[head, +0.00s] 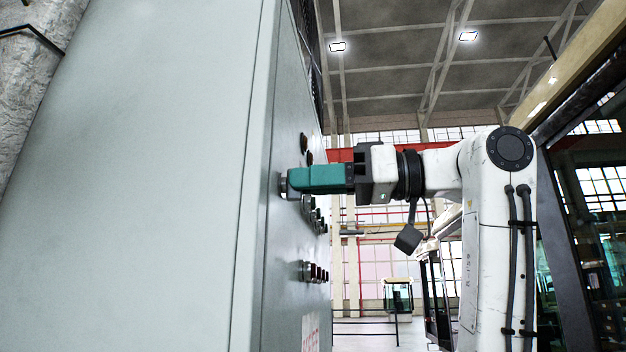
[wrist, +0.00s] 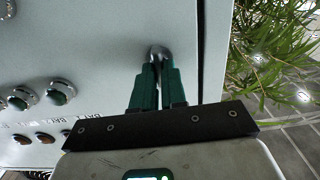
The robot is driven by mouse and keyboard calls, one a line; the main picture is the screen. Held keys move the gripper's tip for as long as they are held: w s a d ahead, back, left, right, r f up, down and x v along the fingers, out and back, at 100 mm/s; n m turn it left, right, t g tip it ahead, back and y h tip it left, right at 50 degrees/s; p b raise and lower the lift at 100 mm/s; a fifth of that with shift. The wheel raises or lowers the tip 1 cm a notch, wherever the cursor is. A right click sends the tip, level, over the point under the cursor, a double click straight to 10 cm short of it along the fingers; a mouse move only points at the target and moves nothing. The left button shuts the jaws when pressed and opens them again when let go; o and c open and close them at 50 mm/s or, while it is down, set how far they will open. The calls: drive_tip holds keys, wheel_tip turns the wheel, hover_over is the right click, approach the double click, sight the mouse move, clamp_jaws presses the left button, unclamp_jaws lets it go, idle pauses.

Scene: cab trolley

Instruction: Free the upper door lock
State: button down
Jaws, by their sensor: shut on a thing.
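The door lock, a small rounded metal piece (wrist: 157,50), sits on the pale cabinet face near the door's edge in the wrist view. In the head view a bit of it (head: 283,186) shows at the cabinet front. My gripper (head: 291,181), with green fingers, reaches level from the right to this lock. In the wrist view the fingers of my gripper (wrist: 158,66) are shut on the lock, one on each side, and hide its lower part. I see no other lock, and its turn angle is unclear.
The grey-green cabinet (head: 130,180) fills the left of the head view. Indicator buttons (wrist: 58,92) are left of the lock in the wrist view. A dark gap (wrist: 205,60) runs down right of the lock, with a leafy plant (wrist: 270,60) beyond it.

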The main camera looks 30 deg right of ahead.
drive_tip(key=shift+n, duration=0.3)
drive_tip(key=shift+s+a+f+n, duration=0.1)
drive_tip(key=shift+f+n, duration=0.05)
drive_tip(key=shift+n, duration=4.15)
drive_tip(key=shift+s+f+n, duration=0.1)
drive_tip(key=shift+n, duration=4.2)
drive_tip(key=c, duration=1.2)
unclamp_jaws()
drive_tip(key=b+v, duration=0.3)
drive_tip(key=v, duration=0.7)
drive_tip(key=shift+s+d, duration=0.2)
drive_tip(key=shift+d, duration=0.1)
